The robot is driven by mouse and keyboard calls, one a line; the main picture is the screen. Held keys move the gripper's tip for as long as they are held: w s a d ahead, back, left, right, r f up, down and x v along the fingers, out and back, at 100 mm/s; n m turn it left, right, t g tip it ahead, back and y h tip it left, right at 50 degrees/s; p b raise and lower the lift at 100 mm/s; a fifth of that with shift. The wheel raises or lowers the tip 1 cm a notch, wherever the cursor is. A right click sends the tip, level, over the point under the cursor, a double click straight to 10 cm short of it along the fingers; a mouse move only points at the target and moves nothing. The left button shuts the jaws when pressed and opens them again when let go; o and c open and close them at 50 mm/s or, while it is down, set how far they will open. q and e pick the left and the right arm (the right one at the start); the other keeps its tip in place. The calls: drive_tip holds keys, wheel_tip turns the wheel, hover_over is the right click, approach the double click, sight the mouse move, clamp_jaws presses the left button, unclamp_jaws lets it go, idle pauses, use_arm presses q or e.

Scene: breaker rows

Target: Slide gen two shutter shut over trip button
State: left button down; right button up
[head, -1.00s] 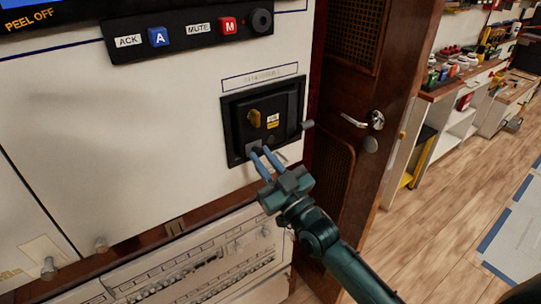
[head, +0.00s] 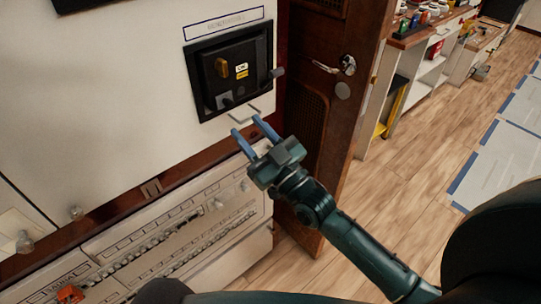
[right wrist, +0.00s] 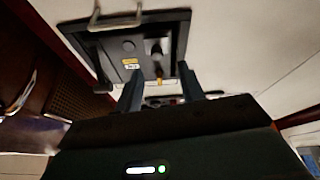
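The dark breaker panel (head: 207,62) is set in the white wall in the head view. My left gripper is out of view.
A pale U-shaped bracket (head: 244,114) sits at the panel's lower edge, close to the fingertips. A grey peg (head: 277,72) sticks out at its right side. A wooden door (head: 325,110) with a metal handle stands right. A breaker-row panel (head: 180,235) lies below.

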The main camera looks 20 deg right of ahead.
use_arm(q)
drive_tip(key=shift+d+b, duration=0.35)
drive_tip(key=shift+b, duration=0.2)
use_arm(e)
drive_tip(key=v, duration=0.7)
drive_tip(key=shift+s, duration=0.2)
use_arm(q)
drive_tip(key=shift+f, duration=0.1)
use_arm(e)
drive_tip(key=shift+f, duration=0.2)
